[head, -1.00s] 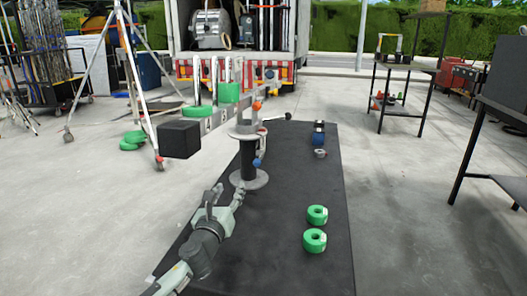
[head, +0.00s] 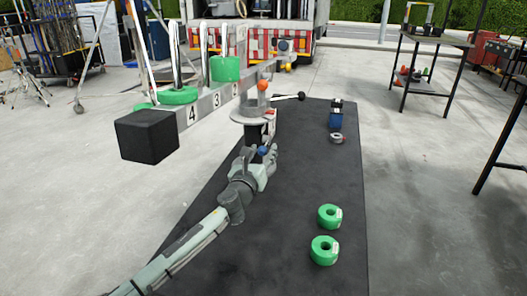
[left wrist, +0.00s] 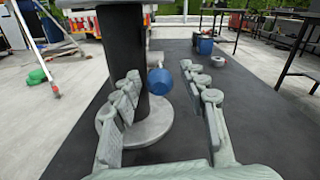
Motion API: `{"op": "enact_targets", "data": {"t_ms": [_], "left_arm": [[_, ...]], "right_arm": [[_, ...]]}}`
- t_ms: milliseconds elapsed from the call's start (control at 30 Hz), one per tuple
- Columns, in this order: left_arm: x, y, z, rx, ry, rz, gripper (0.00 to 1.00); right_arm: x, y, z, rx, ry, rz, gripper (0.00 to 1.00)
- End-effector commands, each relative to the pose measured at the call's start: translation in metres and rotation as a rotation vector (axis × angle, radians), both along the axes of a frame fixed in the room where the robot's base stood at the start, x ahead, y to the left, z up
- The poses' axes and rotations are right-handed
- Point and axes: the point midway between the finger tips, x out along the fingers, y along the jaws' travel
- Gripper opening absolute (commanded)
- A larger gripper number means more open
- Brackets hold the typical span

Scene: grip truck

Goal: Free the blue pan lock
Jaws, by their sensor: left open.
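The blue pan lock is a round blue knob (head: 262,150) on the side of the stand's dark column, below its round grey plate (head: 250,114). In the left wrist view the knob (left wrist: 160,82) sits in the space between the fingertips, just right of the black column (left wrist: 122,50). My left gripper (head: 264,162) is open, its fingers spread around the knob's line. I cannot tell whether either finger touches it. The numbered beam (head: 206,104) above carries green weights (head: 225,69) and a black block (head: 148,136). My right gripper is not in view.
An orange ball (head: 263,85) and a black-tipped lever (head: 301,96) stick out near the plate. Two green rings (head: 325,250) lie on the black mat (head: 300,180); a blue-and-black item (head: 335,115) and a grey ring (head: 337,138) lie farther back. The mat's right side is mostly clear.

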Motion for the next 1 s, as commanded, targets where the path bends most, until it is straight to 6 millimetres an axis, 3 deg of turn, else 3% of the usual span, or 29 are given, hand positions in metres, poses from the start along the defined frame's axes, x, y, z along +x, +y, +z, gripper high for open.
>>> {"op": "enact_targets", "data": {"t_ms": [133, 400, 767, 1000], "left_arm": [[0.0102, -0.0021, -0.0005, -0.001, 0.001, 0.000, 0.43], [0.0115, -0.0023, 0.0002, 0.000, 0.000, 0.000, 0.43], [0.0113, -0.0021, 0.0000, 0.000, 0.000, 0.000, 0.00], [0.0112, -0.0021, -0.0001, 0.001, 0.001, 0.000, 0.00]], "right_arm": [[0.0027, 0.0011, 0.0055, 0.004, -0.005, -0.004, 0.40], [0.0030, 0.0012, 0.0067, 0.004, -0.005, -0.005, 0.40], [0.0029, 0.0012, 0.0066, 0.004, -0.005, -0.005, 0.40], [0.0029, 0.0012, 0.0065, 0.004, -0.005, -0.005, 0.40]]}}
